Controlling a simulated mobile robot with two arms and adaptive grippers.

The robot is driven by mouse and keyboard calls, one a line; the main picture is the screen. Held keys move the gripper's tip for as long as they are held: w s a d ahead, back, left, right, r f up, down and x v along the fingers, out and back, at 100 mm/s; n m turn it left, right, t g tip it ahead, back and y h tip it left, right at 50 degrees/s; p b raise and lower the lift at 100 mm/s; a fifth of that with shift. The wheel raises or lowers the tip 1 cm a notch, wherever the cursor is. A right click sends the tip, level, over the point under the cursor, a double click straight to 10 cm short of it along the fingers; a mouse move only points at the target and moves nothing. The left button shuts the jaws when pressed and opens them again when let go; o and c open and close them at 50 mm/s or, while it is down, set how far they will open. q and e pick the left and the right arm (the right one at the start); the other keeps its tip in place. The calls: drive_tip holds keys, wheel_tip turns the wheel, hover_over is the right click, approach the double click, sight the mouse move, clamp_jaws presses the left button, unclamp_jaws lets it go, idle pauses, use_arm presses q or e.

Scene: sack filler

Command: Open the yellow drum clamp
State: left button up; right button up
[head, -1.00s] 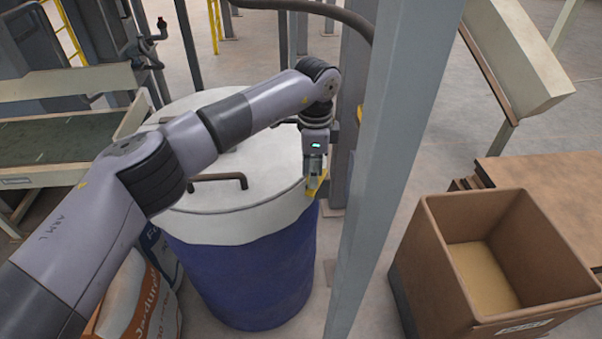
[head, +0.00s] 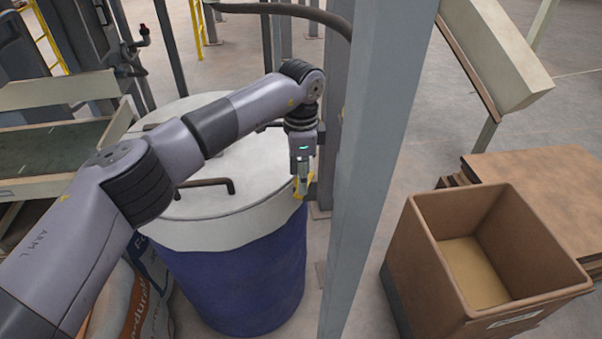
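The yellow drum clamp (head: 299,190) is small and sits at the right rim of the blue drum (head: 238,275) with a white lid (head: 225,205). My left arm reaches across the lid from the left. My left gripper (head: 302,182) points down at the clamp, its fingertips at or touching it. The fingers cover part of the clamp, and I cannot tell whether they grip it. My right gripper is not in view.
A grey steel post (head: 375,150) stands just right of the drum, close to my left gripper. A brown open box (head: 400,250) is at the right. Sacks (head: 125,300) stand left of the drum. A conveyor (head: 50,150) is at the far left.

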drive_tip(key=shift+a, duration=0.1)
use_arm(q)
wheel_tip(320, 180, up, 12)
idle(0.5)
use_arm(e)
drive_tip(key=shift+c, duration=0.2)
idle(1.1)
